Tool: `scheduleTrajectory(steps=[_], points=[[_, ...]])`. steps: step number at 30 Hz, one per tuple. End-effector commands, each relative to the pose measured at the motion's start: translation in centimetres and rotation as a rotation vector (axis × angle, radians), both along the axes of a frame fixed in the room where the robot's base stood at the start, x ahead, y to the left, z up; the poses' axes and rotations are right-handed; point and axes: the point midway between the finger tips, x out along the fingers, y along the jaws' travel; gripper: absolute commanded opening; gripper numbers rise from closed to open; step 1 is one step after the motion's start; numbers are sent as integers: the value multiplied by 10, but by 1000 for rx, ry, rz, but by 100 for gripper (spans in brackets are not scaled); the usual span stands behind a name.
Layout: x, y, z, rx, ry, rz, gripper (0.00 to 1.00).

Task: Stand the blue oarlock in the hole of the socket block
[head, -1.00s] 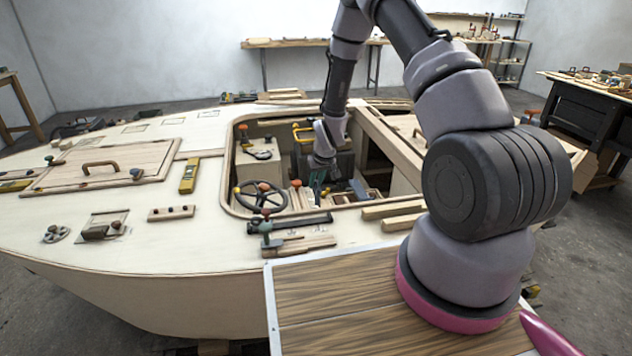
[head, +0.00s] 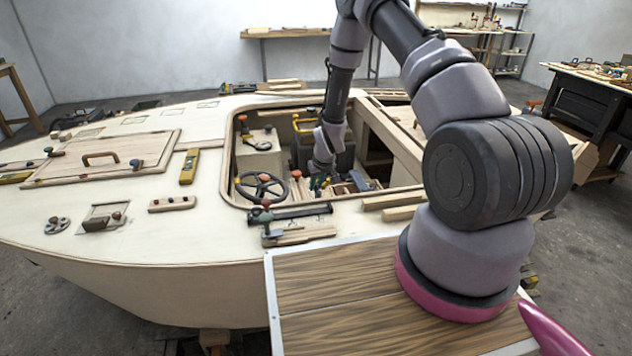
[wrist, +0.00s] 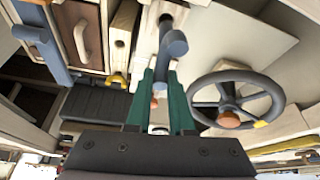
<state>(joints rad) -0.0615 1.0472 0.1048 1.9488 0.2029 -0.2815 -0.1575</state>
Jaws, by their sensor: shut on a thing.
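My gripper (wrist: 161,105), with green fingers, is shut on the blue oarlock (wrist: 173,46), a blue-grey piece with a rounded end that projects past the fingertips. In the head view my gripper (head: 318,183) is down inside the hull's cockpit opening, and the oarlock is too small there to make out. A pale wooden block with a dark round hole (wrist: 120,42) lies beyond and left of the fingers in the wrist view; it may be the socket block, but I cannot tell for sure. The oarlock appears apart from it.
A black steering wheel (wrist: 237,99) is close to the right of the fingers in the wrist view. A wooden drawer front (wrist: 80,36) and another blue-grey part (wrist: 42,48) are at left. The cockpit rim (head: 228,165) surrounds the arm.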

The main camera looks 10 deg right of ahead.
Motion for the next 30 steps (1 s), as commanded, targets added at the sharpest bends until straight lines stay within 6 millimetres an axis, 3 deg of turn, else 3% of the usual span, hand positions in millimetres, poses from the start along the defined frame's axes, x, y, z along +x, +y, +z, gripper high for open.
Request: scheduleTrajectory(steps=[21, 30], points=[[0, 0, -36, 0, 1, 0, 0], [0, 0, -42, 0, 0, 0, 0]])
